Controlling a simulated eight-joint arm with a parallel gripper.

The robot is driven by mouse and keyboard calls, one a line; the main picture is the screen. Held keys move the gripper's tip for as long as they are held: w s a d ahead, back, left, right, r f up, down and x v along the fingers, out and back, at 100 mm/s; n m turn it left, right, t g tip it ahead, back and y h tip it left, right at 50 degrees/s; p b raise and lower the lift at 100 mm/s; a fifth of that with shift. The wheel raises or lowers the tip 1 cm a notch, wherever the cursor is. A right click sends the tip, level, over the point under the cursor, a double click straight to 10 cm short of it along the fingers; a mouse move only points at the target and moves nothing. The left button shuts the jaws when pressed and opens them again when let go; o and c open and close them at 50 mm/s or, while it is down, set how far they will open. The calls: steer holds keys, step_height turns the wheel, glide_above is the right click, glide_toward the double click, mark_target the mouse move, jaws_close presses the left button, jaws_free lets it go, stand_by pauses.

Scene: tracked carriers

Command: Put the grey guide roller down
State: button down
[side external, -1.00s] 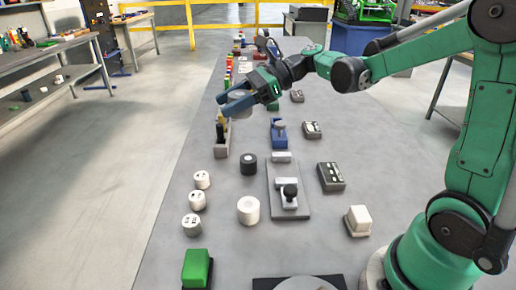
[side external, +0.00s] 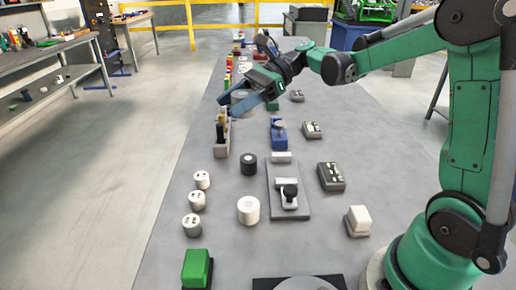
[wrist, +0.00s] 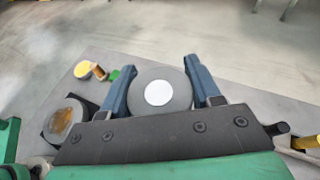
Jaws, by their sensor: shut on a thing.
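The grey guide roller (wrist: 176,82) is a round grey piece with a white disc at its centre in the wrist view. My gripper (wrist: 160,70) is shut on it, with one blue finger against each side. In the side external view, my gripper (side external: 229,106) is over the far left part of the bench, and the roller (side external: 240,97) shows partly behind its blue fingers. The roller's underside is hidden, so I cannot tell whether it touches the bench.
A rack with coloured pieces (side external: 222,140) stands just in front of my gripper. A blue holder (side external: 278,132) and dark boxes (side external: 331,177) stand to the right. White rollers (side external: 194,224) and a black roller (side external: 248,164) stand nearer. The bench's left edge is close.

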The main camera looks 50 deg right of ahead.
mark_target(243, 194)
steer(key=shift+s+d+n+g, duration=0.15)
steer(key=shift+s+n+g, duration=0.05)
steer(key=shift+n+g, duration=0.35)
step_height(243, 194, down, 20)
steer(key=shift+r, duration=0.2)
steer(key=shift+f, duration=0.1)
steer(key=shift+c, duration=0.9)
jaws_free()
steer(key=shift+f, duration=0.1)
